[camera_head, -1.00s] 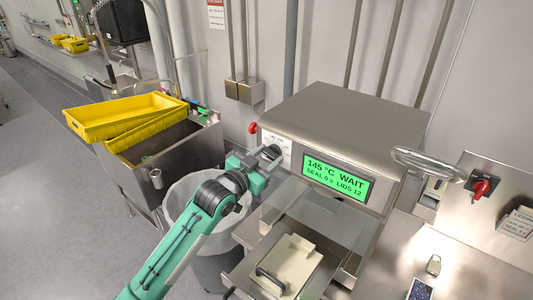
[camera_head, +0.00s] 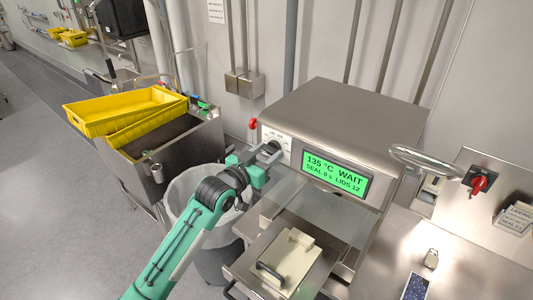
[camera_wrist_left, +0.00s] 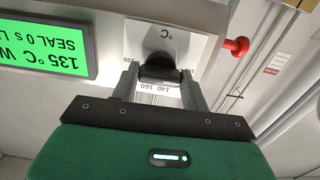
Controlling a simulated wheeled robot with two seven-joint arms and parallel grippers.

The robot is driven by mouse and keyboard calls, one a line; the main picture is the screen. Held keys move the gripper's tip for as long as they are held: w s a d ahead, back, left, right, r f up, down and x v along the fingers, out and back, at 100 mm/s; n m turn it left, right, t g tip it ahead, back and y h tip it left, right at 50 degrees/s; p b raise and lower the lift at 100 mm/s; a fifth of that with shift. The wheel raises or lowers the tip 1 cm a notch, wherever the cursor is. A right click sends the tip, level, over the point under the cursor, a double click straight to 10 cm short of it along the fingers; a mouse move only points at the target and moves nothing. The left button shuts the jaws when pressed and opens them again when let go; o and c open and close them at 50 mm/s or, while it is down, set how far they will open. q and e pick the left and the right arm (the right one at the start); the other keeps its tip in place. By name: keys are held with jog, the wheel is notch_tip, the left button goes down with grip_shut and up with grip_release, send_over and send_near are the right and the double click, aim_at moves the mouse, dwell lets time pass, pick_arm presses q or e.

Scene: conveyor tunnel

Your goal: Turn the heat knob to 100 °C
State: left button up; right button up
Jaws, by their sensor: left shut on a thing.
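The heat knob (camera_wrist_left: 160,68) is a dark knob on a white scale plate (camera_wrist_left: 190,50) marked in °C, with 140, 160 and 200 readable in the left wrist view. My left gripper (camera_wrist_left: 160,85) is shut on the knob, one finger on each side. In the head view the left gripper (camera_head: 262,158) reaches the machine's front left, and its fingers partly hide the knob. The green display (camera_head: 335,175) reads 135 °C, WAIT, SEAL 0 s, LIDS 12. My right gripper is not in view.
The steel sealing machine (camera_head: 350,120) has a pale tray with a handle (camera_head: 290,258) below it. A red button (camera_wrist_left: 237,46) sits beside the scale plate. Yellow crates (camera_head: 125,112) stand on a steel sink at left. A bin (camera_head: 185,190) stands below my left arm.

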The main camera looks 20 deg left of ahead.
pick_arm(q)
jog(key=o, duration=1)
jog(key=b+v, duration=0.5)
jog(key=v, duration=0.9)
jog(key=shift+w, duration=0.1)
